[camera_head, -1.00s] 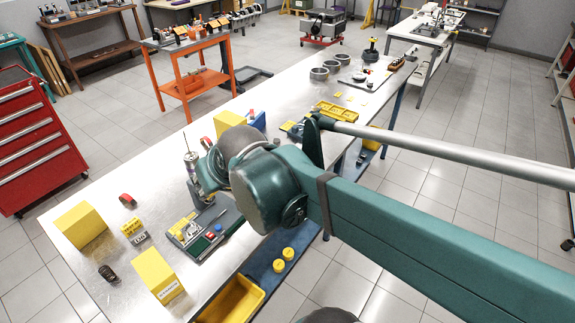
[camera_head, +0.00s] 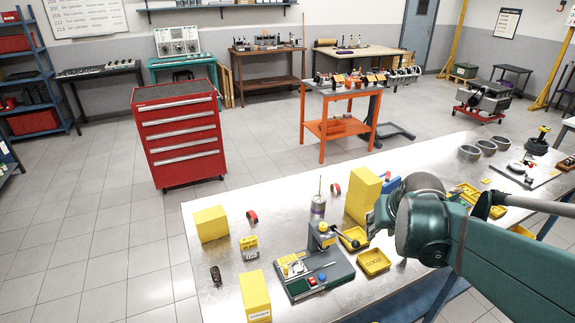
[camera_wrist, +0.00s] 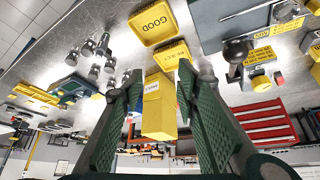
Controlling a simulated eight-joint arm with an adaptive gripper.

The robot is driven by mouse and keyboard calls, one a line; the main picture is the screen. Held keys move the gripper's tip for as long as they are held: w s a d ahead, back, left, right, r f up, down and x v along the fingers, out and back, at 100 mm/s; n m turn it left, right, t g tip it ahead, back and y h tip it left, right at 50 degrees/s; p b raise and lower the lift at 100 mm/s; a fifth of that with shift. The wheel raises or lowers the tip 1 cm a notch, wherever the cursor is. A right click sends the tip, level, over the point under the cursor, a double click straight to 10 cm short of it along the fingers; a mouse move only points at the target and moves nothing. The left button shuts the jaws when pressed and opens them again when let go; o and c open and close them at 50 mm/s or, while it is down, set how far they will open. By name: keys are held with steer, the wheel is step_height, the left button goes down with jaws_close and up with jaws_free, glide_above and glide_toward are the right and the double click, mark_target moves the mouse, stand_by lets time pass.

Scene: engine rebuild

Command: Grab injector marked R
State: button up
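My gripper (camera_wrist: 162,85) is open, with its two green pads apart and nothing held between them. In the wrist view a yellow block with a white label (camera_wrist: 158,110) shows beyond the gap between the fingers. Several small silver parts (camera_wrist: 97,52) stand on the metal bench left of a yellow tray reading GOOD (camera_wrist: 153,22). I cannot read an R on any part, so I cannot tell which is the injector marked R. In the head view my teal wrist hides most of the gripper, above the bench beside a tall yellow block (camera_head: 363,196).
The metal bench (camera_head: 285,195) holds a grey fixture (camera_head: 318,272), a GOOD tray (camera_head: 374,262), a yellow block (camera_head: 211,224) and another at the front (camera_head: 255,296). A red tool cabinet (camera_head: 180,135) and orange cart (camera_head: 338,127) stand behind. The bench's left part has bare room.

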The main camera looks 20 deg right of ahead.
steer(key=s+d+f+g, duration=0.1)
steer(key=s+d+f, duration=0.1)
steer(key=d, duration=0.4)
steer(key=s+d+f+m+g, duration=0.1)
steer(key=s+d+f, duration=0.1)
steer(key=d, duration=0.4)
steer(key=shift+d+f+m+p, duration=0.25)
steer(key=shift+f+p, duration=0.2)
steer(key=shift+f, duration=0.4)
steer(key=shift+f, duration=0.1)
steer(key=shift+x, duration=1.2)
steer(key=shift+b, duration=0.3)
steer(key=shift+a+b+x, duration=0.2)
steer(key=shift+b+x, duration=0.45)
steer(key=shift+x, duration=1.9)
steer(key=shift+w, duration=0.1)
steer(key=shift+c, duration=0.4)
steer(key=c, duration=0.7)
